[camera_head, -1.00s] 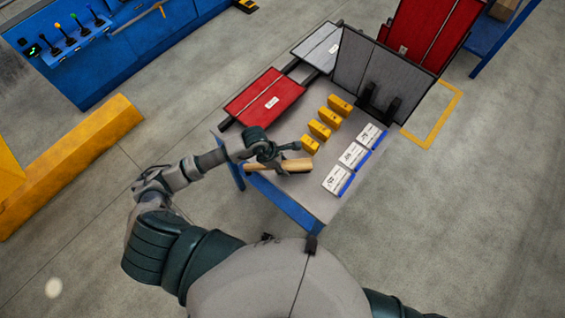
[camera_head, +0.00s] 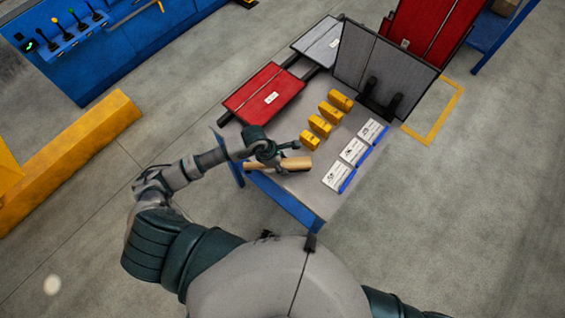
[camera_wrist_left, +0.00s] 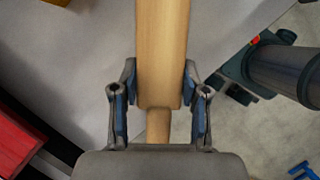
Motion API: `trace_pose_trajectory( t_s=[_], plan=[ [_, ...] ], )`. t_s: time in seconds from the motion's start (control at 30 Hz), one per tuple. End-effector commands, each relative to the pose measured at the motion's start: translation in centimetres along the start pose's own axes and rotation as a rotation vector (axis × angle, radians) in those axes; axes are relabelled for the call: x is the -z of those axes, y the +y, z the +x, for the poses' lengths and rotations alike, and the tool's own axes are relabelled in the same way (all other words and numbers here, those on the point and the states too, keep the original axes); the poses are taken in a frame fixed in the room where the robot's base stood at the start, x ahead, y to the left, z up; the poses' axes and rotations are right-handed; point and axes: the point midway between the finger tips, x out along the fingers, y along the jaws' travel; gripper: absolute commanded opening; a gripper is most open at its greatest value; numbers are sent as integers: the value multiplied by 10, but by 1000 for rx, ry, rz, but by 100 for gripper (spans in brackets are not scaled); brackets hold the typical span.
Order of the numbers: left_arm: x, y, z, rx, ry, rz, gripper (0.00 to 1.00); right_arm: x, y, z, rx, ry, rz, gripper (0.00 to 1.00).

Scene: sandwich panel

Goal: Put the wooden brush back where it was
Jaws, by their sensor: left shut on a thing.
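The wooden brush (camera_head: 297,163) is at the front left edge of the grey-topped blue table (camera_head: 315,205), with its handle toward the left. My left gripper (camera_head: 277,156) is shut on it. In the left wrist view, the brush (camera_wrist_left: 162,50) runs up between the two fingers of the left gripper (camera_wrist_left: 159,95). Its narrower handle reaches down toward the palm. Whether the brush touches the table top cannot be told.
Several yellow blocks (camera_head: 320,125) stand in a row beyond the brush. White boxes with blue edges (camera_head: 353,151) lie to their right. A red panel (camera_head: 263,93) is at the left, and an upright grey panel (camera_head: 378,65) at the back. Bare table top lies before the boxes.

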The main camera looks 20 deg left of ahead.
Motion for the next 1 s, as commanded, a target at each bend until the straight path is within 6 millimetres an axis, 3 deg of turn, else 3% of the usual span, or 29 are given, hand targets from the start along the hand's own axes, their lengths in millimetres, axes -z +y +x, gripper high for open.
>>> trace_pose_trajectory(
  t_s=[0.47,0.5,0.6,1.0],
  plan=[
    [4,0,9,-1,0,0,5,-3,-1,8,1,-3,0,54],
    [4,0,9,-1,0,0,52,-3,-1,8,1,-3,0,54],
    [4,0,8,-1,0,0,74,-3,-1,7,1,-3,0,54],
    [4,1,0,-1,0,1,74,-3,-1,7,1,-3,0,54]
  ],
)
